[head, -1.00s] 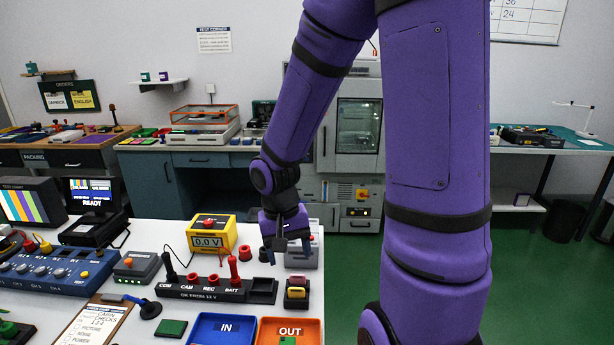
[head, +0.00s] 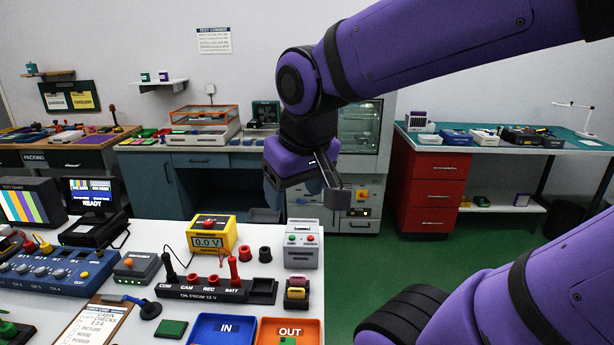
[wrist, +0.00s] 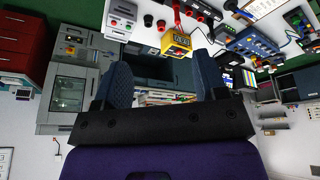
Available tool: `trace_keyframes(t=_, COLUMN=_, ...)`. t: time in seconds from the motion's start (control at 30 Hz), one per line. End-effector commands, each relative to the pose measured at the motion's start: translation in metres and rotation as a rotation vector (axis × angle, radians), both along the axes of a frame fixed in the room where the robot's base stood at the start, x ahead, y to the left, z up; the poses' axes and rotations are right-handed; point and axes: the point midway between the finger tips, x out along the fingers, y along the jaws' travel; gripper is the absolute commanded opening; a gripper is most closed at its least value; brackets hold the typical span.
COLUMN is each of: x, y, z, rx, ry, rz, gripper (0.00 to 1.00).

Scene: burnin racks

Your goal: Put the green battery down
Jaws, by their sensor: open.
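My gripper (head: 292,190) is raised above and behind the far edge of the white bench in the head view. Its blue fingers stand apart with nothing between them, as the wrist view also shows (wrist: 163,72). A small green piece (head: 288,341) lies in the orange OUT tray (head: 262,325), cut off by the bottom edge of the head view. I cannot tell whether it is the green battery. A flat dark green square (head: 171,328) lies on the bench left of the blue IN tray (head: 190,335). The gripper touches none of these.
A black terminal strip (head: 205,290) with red and black plugs, a yellow meter (head: 211,236), a grey two-button box (head: 301,245) and a yellow-and-red block (head: 297,292) stand on the bench. A red drawer cabinet (head: 436,190) stands behind at right. Green floor (head: 350,270) is open right of the bench.

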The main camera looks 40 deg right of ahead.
Motion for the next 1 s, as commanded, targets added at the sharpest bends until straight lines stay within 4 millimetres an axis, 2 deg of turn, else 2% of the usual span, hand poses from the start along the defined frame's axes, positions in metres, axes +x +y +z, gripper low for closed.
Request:
trace_keyframes(t=0.1, x=-0.015, y=0.004, z=0.016, rx=0.015, ry=-0.055, rz=0.055, gripper=0.66)
trace_keyframes(t=0.33, x=-0.032, y=0.005, z=0.030, rx=0.034, ry=-0.108, rz=0.119, gripper=0.66)
trace_keyframes(t=1.0, x=-0.034, y=0.005, z=0.032, rx=0.036, ry=-0.114, rz=0.126, gripper=0.66)
